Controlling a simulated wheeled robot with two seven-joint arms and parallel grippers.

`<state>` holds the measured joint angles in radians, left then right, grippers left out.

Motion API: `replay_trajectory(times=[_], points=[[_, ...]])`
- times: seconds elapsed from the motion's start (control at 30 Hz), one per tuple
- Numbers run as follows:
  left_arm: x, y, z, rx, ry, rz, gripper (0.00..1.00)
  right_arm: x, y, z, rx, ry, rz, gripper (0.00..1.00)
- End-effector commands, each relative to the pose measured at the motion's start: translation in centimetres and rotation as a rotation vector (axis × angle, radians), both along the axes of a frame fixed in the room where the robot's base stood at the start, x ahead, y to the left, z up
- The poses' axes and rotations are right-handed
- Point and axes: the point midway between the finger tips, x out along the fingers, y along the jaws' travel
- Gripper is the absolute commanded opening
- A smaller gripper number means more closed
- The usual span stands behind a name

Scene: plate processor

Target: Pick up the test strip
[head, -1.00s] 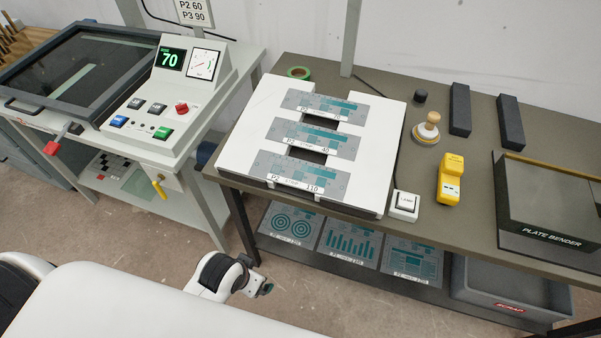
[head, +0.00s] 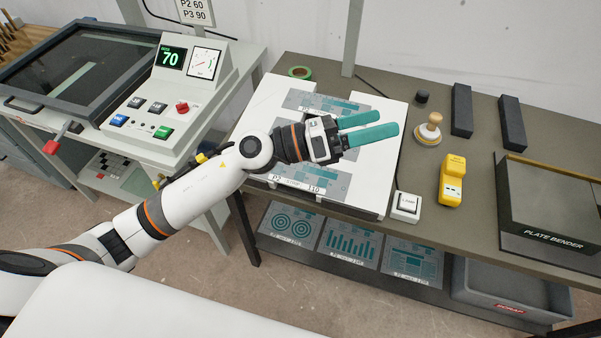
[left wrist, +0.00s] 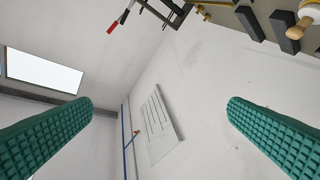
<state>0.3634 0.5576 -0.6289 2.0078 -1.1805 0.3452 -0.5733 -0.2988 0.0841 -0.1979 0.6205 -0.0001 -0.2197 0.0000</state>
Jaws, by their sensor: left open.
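Several grey-teal printed pieces lie across a white stand on the bench. The back piece (head: 305,101) shows in part, and the front piece (head: 330,180), labelled P2 and 110, is partly behind my arm. The middle one is mostly hidden by my left gripper. A pale green strip (head: 75,82) shows under the dark lid at the left. I cannot tell which of these is the test strip. My left gripper (head: 388,122) is open above the right part of the white stand (head: 385,165). Its green fingers, apart and empty, also show in the left wrist view (left wrist: 160,118). My right gripper is not in view.
Right of the stand are a white switch (head: 405,205), a yellow device (head: 452,180), a wooden-handled tool (head: 429,130) and two dark bars (head: 461,110). A plate bender (head: 550,210) stands at the far right. A control panel (head: 165,110) is at the left.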

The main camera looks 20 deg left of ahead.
Motion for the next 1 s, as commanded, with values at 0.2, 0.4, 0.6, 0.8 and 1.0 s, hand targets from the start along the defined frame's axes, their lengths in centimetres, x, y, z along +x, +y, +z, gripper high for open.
replay_trajectory(times=[0.2,0.4,0.6,0.8,1.0], points=[[1.0,3.4,-9.0,0.835,-0.383,-0.321,0.98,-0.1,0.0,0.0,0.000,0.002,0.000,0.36],[3.5,12.4,-13.0,1.349,-0.439,-0.499,0.98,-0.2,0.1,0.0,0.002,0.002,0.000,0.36],[4.4,15.9,-14.1,1.516,-0.417,-0.564,0.98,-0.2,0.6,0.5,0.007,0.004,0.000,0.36],[4.7,14.6,-17.2,1.517,-0.413,-0.568,0.98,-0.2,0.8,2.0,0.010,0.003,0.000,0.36],[5.0,13.6,-19.5,1.518,-0.416,-0.565,0.98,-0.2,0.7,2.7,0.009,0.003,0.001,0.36]])
